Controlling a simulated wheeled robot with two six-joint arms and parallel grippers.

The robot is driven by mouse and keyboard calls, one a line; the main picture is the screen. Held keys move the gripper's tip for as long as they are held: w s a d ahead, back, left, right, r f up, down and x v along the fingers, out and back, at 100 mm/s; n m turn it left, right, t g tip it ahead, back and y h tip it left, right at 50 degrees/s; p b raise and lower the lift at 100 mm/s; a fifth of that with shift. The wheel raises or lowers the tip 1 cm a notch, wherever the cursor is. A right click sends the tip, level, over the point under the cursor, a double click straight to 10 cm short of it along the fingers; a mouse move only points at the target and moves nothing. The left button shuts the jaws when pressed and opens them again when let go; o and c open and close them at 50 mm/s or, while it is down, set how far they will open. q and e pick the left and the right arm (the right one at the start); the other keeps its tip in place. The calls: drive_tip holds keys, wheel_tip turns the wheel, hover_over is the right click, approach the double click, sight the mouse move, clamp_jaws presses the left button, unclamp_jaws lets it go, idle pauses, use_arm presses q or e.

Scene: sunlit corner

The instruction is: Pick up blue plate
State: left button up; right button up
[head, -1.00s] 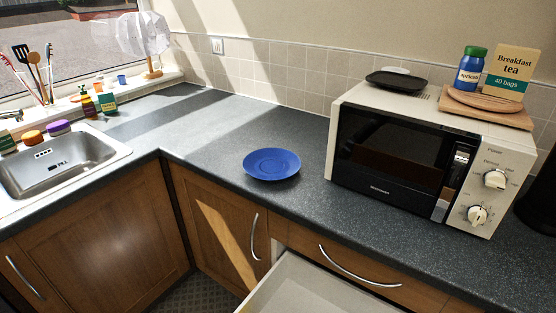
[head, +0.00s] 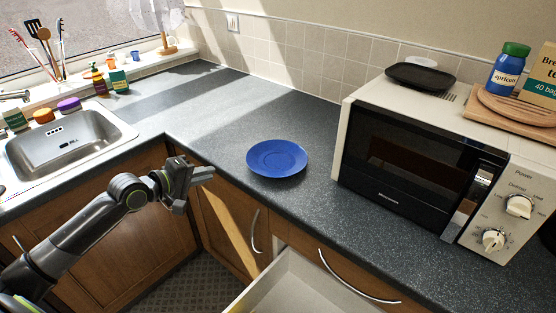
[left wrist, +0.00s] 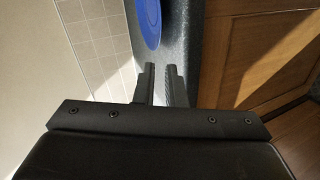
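The blue plate (head: 277,158) lies flat on the dark grey worktop, near its front edge and left of the microwave. Part of it shows at the top of the left wrist view (left wrist: 151,18). My left gripper (head: 198,188) is to the left of the plate, near the worktop's front edge, and does not touch it. In the left wrist view its two fingers (left wrist: 160,70) stand slightly apart with nothing between them, and the plate is beyond their tips. My right gripper is in neither current view.
The microwave (head: 420,165) stands right of the plate, with a black dish (head: 421,76) on top. The sink (head: 70,145) is at left. A drawer (head: 295,285) is pulled open below the worktop. The worktop (head: 225,120) around the plate is clear.

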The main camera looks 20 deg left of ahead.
sight(247, 172)
use_arm(q)
drive_tip(key=p+x, duration=0.1)
drive_tip(key=x, duration=1.4)
drive_tip(key=shift+w+f, duration=0.25)
clamp_jaws()
drive_tip(key=shift+r, duration=0.2)
